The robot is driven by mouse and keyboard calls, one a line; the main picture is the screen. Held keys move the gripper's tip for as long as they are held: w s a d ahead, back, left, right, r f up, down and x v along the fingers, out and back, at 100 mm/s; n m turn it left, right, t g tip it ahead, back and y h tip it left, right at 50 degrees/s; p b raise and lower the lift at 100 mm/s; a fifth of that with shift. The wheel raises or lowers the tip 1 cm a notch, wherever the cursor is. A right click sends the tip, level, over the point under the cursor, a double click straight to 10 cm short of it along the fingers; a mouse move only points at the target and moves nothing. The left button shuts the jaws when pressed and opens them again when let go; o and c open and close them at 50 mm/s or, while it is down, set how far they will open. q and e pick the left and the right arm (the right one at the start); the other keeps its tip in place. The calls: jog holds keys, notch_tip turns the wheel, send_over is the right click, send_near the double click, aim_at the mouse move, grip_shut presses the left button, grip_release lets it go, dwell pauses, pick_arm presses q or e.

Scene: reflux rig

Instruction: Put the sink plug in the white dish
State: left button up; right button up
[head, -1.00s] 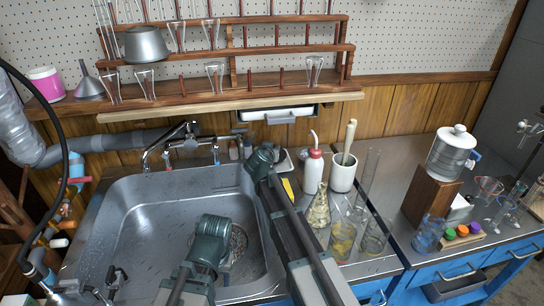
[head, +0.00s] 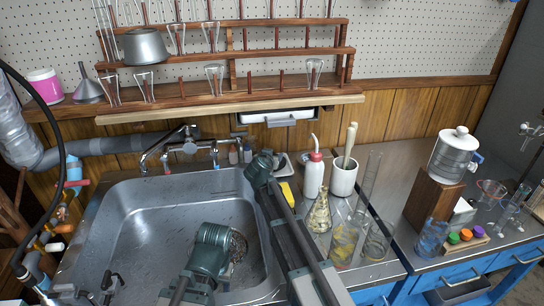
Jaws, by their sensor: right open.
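My right arm rises from the bottom centre along the sink's right side. Its right gripper (head: 276,158) is at the arm's far end by the sink's back right corner, open, with its fingers mostly hidden. A small pale dish (head: 284,166) is there on the counter, partly covered by the arm; I cannot be sure it is the white dish. My left arm reaches over the sink, and its teal joint covers part of the drain (head: 239,245). The left gripper does not show. I cannot make out the sink plug.
The steel sink (head: 140,215) has a tap (head: 185,147) behind it. A yellow sponge-like thing (head: 287,192), wash bottle (head: 314,175), white pot (head: 344,176), flask (head: 319,213) and glass beakers (head: 343,245) crowd the counter right of my right arm. A wooden rack (head: 230,88) hangs above.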

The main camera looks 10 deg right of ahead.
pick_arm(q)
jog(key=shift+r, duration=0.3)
pick_arm(e)
jog(key=shift+s+r, duration=0.1)
jog(key=shift+r, duration=0.2)
pick_arm(q)
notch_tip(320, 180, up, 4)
jog(key=p, duration=0.4)
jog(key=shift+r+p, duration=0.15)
jog(key=shift+p, duration=0.2)
pick_arm(e)
jog(key=v, duration=1.1)
jog(key=shift+s, duration=0.35)
jog(key=shift+a+r, duration=0.15)
pick_arm(q)
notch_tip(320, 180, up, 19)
jog(key=p, duration=1.9)
pick_arm(e)
jog(key=s+a+r+n+g+y, duration=0.1)
jog(key=s+g, duration=0.3)
jog(key=s, duration=0.6)
jog(key=s+a+r+n+g+y, duration=0.1)
jog(key=s+a+r+n+g, duration=0.1)
jog(key=s, duration=0.8)
jog(key=s+a+r+n+g+y, duration=0.2)
jog(key=s+n+g, duration=0.3)
jog(key=s, duration=0.6)
jog(key=shift+a+r+g, duration=0.25)
jog(key=shift+a+g, duration=0.65)
